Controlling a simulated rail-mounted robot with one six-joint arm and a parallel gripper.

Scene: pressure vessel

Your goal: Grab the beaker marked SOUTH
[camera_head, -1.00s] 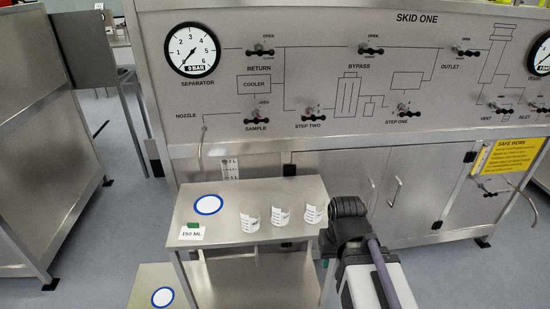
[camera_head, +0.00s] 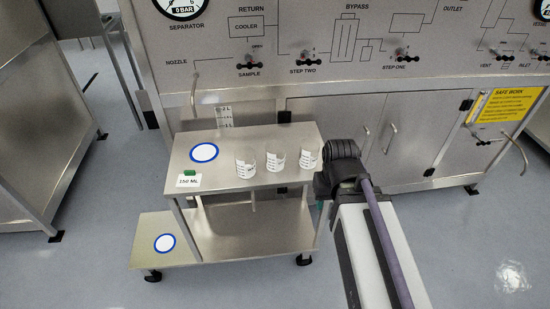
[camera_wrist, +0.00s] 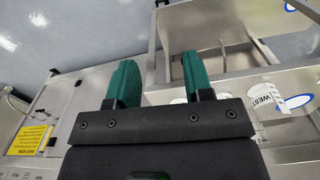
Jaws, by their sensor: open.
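Three clear beakers with white labels stand in a row on the upper shelf of a steel cart: a left beaker (camera_head: 246,163), a middle beaker (camera_head: 275,163) and a right beaker (camera_head: 308,156). Their labels are too small to read in the head view, so I cannot tell which is marked SOUTH. In the wrist view a beaker marked WEST (camera_wrist: 264,103) shows right of my gripper (camera_wrist: 158,60). My gripper is open and empty, with its two green fingers apart. In the head view my wrist is just right of the right beaker, and the fingers are mostly hidden.
The cart's upper shelf (camera_head: 225,147) holds a blue ring mark (camera_head: 204,152) and a 150 ML card (camera_head: 188,181). Its lower shelf (camera_head: 255,225) has another ring (camera_head: 165,242). The skid panel (camera_head: 330,45) stands behind, with a thin nozzle pipe (camera_head: 194,88) above the cart.

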